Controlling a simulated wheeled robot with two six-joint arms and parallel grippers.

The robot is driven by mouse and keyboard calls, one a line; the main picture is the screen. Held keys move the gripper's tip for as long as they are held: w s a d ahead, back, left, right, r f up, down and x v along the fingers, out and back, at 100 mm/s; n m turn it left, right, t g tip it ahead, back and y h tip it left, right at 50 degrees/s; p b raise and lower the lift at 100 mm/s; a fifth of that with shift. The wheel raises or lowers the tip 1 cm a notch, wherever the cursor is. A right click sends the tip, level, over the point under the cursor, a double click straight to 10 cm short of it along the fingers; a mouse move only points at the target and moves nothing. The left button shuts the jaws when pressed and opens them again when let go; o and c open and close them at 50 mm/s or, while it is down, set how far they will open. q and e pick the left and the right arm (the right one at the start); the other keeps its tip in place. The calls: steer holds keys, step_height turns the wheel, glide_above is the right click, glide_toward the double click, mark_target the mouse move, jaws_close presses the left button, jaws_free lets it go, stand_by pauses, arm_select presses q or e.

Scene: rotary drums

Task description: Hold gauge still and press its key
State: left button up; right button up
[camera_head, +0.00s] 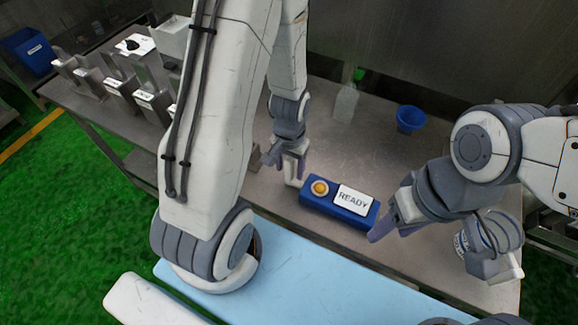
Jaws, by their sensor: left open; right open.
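The gauge (320,208) is a blue box on the metal table, with a round orange key (320,188) on its left part and a white panel reading READY (353,199) on its right part. My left gripper (287,165) is open, above the table just beyond the gauge's left end, with its fingers pointing down. My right gripper (392,217) is open at the gauge's right end. Its fingers overlap that end in the view, so I cannot tell whether they touch it. The key is uncovered.
A blue cup (410,119) and a clear bottle (346,102) stand toward the back. Several metal units (150,104) line the table's left side, partly behind my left arm. A light blue surface (300,270) lies along the front. The table between gauge and cup is clear.

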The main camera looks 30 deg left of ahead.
arm_select(q)
steer(key=shift+f, duration=0.1)
jaws_close()
stand_by(1.1)
stand_by(0.5)
arm_select(e)
jaws_close()
arm_select(q)
steer(key=shift+s+f, duration=0.1)
stand_by(1.4)
